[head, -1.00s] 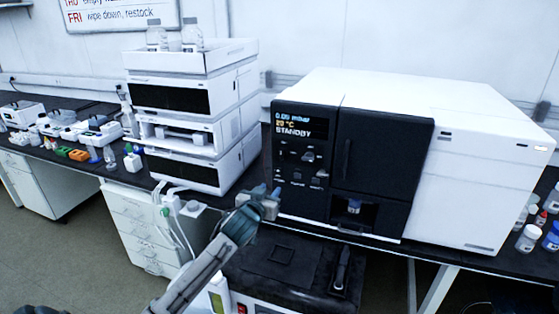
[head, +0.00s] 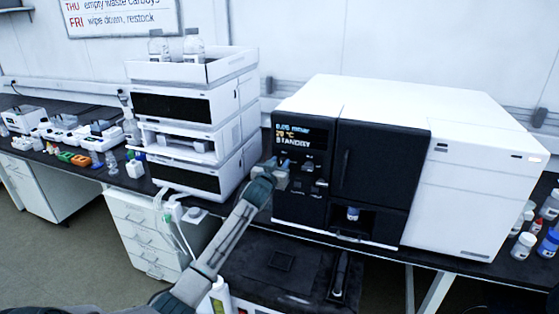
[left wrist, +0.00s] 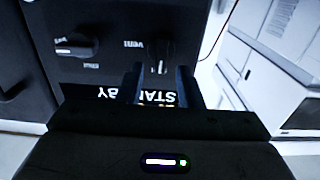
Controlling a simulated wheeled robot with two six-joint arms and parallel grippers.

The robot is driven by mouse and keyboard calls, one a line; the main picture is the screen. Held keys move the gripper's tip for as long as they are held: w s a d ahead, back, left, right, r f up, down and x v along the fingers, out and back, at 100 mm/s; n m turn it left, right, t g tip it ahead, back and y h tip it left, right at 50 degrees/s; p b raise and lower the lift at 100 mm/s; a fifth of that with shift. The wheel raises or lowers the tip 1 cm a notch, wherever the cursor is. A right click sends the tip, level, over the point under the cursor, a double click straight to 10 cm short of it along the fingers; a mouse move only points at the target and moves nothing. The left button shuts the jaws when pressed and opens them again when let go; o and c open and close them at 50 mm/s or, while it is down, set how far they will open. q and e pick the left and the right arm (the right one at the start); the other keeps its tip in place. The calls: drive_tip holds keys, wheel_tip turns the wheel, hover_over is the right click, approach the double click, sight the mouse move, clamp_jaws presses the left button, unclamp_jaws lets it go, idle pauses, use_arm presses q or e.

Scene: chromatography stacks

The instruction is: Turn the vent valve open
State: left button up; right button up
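The vent valve is a dark knob with a pale pointer mark, beside the printed word VENT in the left wrist view (left wrist: 160,60), which shows the panel upside down. It is on the black control panel (head: 300,205) of the large white instrument. My left gripper (head: 283,172) is at the panel's left side, below the lit display. In the left wrist view its two fingers (left wrist: 161,72) are apart, with the knob just ahead of and between their tips. I cannot tell whether they touch it. My right gripper is out of view.
A second knob (left wrist: 76,46) is beside the vent valve. The display (head: 293,136) reads STANDBY. A white module stack (head: 190,125) stands close to the left of my gripper, topped by bottles. A black-topped unit (head: 285,268) is below. Bottles (head: 524,245) stand at right.

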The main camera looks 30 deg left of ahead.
use_arm(q)
drive_tip(key=shift+w+a, duration=0.1)
drive_tip(key=shift+w, duration=0.25)
drive_tip(key=shift+c, duration=0.4)
drive_tip(key=shift+s, duration=0.1)
clamp_jaws()
